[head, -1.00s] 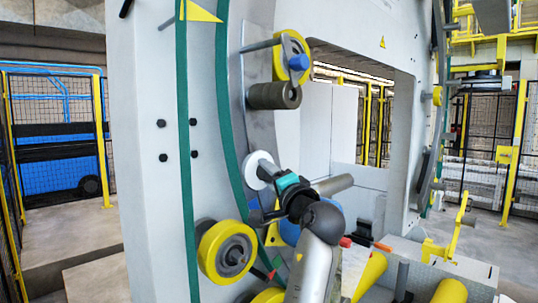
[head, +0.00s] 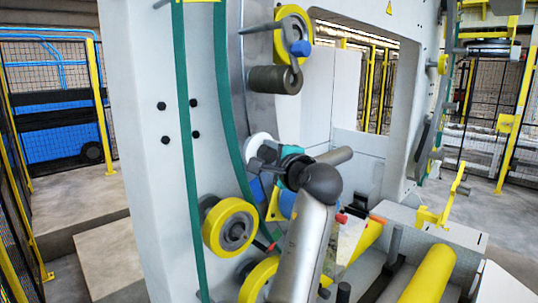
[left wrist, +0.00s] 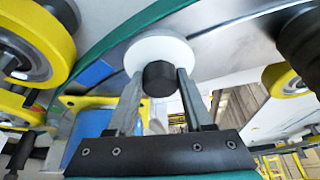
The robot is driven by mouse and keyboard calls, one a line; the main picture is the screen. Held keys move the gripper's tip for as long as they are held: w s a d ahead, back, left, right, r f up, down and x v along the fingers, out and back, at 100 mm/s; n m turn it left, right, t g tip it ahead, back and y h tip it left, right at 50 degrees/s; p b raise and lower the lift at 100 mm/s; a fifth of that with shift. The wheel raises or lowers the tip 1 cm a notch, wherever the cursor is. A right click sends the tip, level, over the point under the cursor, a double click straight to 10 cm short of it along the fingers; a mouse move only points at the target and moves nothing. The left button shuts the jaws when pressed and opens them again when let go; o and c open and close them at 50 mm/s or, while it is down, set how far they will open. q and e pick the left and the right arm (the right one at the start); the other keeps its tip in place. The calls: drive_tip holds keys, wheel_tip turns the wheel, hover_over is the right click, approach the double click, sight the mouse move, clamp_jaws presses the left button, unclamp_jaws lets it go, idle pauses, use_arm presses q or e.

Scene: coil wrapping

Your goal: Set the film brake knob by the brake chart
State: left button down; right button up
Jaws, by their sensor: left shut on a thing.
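A white disc with a black round knob at its centre (left wrist: 159,78) shows in the left wrist view, on the machine's grey face. My left gripper (left wrist: 160,88) has one finger on each side of the black knob and is shut on it. In the head view the white disc (head: 260,143) sits beside the green ring, partly hidden by my left gripper (head: 258,158). Any pointer or scale marks on the knob are too small to read. I cannot make out a readable brake chart. My right gripper is not in view.
A yellow-rimmed wheel (head: 230,227) stands out just below the knob. A dark roller (head: 275,80) and a yellow wheel with a blue knob (head: 301,48) sit above it. A yellow roller (head: 428,276) lies at lower right. Floor at left is open.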

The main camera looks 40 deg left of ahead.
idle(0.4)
use_arm(q)
drive_tip(key=shift+c, duration=1.5)
unclamp_jaws()
drive_tip(key=b+v, duration=0.3)
drive_tip(key=v, duration=1.2)
drive_tip(key=shift+b, duration=0.3)
drive_tip(key=shift+d+r, duration=0.1)
